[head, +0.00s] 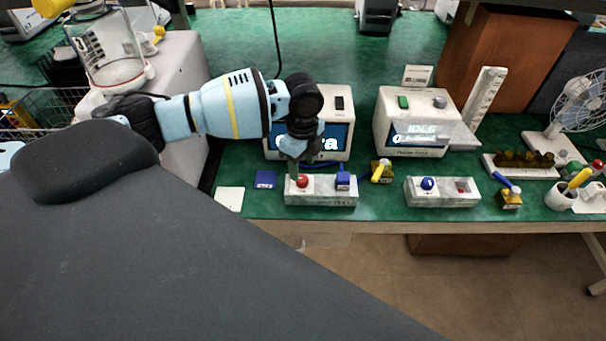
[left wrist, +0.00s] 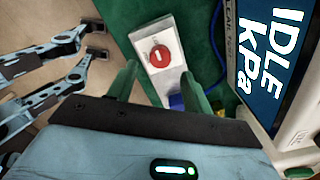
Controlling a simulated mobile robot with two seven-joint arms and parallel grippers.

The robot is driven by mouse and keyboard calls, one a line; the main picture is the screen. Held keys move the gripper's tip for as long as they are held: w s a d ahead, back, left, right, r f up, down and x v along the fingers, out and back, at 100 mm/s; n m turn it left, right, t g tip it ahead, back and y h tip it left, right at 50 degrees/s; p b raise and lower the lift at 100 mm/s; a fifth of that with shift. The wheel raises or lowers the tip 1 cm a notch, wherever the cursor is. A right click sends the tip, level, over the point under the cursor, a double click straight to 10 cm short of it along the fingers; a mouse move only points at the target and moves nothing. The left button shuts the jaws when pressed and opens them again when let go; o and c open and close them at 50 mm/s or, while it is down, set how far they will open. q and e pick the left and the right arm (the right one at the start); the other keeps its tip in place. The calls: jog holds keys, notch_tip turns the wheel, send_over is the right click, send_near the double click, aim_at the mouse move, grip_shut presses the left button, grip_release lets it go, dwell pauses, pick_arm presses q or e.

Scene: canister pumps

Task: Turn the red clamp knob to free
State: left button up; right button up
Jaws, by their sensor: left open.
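The round red knob (head: 303,181) sits at the left end of a grey block (head: 325,198) near the front edge of the green bench. In the left wrist view the red knob (left wrist: 160,58) shows a short white mark and sits on a white plate. My left gripper (head: 296,168) reaches down just above and beside it. In the left wrist view the green fingers of my left gripper (left wrist: 159,75) are apart, on either side of the block's near part. My right gripper is not in view.
A blue knob (head: 343,180) stands on the block's right end. Another grey block (head: 416,198) with a blue knob (head: 428,183) lies to the right. A yellow-handled valve (head: 381,171) stands between. Two pump boxes stand behind; the right one (head: 384,125) reads IDLE.

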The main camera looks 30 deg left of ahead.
aim_at(302, 178)
pick_arm(q)
jog(key=shift+f, duration=2.4)
jog(key=c, duration=1)
jog(key=shift+o, duration=0.2)
